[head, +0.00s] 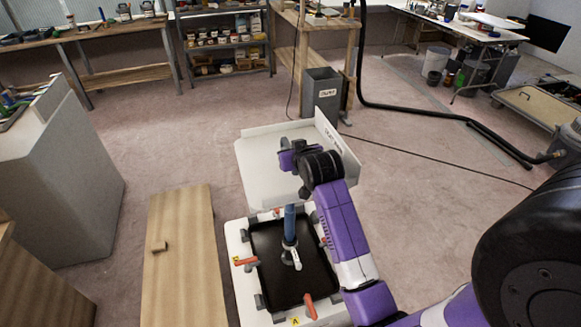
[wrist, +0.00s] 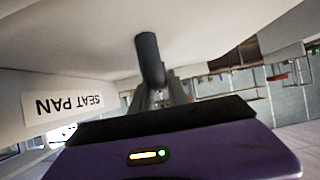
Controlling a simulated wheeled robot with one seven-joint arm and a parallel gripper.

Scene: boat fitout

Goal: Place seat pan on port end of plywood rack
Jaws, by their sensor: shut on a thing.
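The white seat pan (head: 258,180) shows in the head view in front of me, with raised edges at its back and right and a label on the right edge. In the wrist view its underside (wrist: 90,40) fills the top, with an upside-down "SEAT PAN" label. My gripper (head: 287,160) is at the pan, partly hidden by my purple wrist. In the wrist view, a dark peg (wrist: 150,60) stands between the pan and my fingers; the exact contact is hidden. A long plywood-coloured top (head: 185,260), possibly the plywood rack, is at the lower left, apart from the pan.
A black-topped fixture (head: 290,265) with orange-handled clamps and a blue post stands below the pan in the picture. A grey bin (head: 322,95), cables and benches are farther back. Floor between is open.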

